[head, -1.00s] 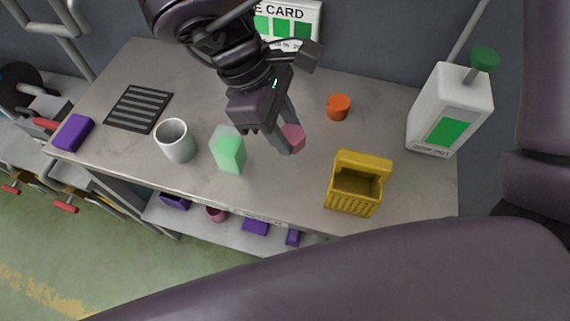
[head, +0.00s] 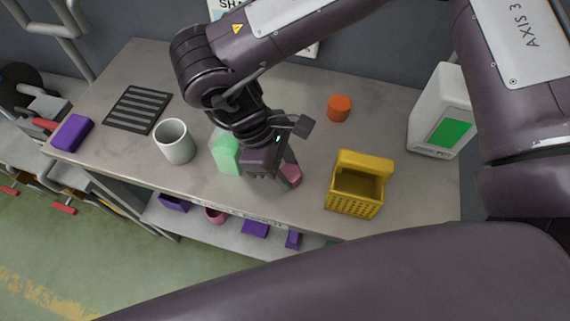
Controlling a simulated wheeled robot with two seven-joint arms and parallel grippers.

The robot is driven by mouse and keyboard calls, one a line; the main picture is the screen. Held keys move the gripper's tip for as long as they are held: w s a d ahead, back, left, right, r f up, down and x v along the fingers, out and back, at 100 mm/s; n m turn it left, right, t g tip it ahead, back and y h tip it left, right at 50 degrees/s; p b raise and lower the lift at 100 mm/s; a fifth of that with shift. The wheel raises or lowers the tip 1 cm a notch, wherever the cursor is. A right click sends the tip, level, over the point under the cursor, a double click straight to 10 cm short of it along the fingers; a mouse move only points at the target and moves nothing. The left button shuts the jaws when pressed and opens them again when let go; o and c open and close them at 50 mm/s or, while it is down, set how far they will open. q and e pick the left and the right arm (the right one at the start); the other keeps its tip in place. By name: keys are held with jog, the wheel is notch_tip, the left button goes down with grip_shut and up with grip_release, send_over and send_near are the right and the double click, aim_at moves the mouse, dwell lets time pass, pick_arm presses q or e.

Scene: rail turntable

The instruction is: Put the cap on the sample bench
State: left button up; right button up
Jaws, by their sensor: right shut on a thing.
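My right gripper (head: 277,172) reaches down from above, over the front middle of the grey sample bench (head: 290,95). It is shut on a small pink piece (head: 291,175), which looks like the cap. Part of the pink piece is hidden by the fingers. It is at or just above the bench top near the front edge; I cannot tell whether it touches. The green block (head: 226,154) stands close to the left of the gripper, partly hidden behind it. My left gripper is not in view.
A yellow basket (head: 357,186) stands to the right, an orange cylinder (head: 339,108) behind. A white mug (head: 174,142), a black grooved mat (head: 137,108) and a purple block (head: 73,133) are left. A white bottle (head: 440,112) stands at right. A shelf (head: 190,223) lies below.

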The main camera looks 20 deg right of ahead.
aim_at(229, 149)
jog(key=shift+f, duration=0.2)
jog(key=o, duration=1.1)
jog(key=v, duration=1.2)
jog(key=shift+r, duration=0.3)
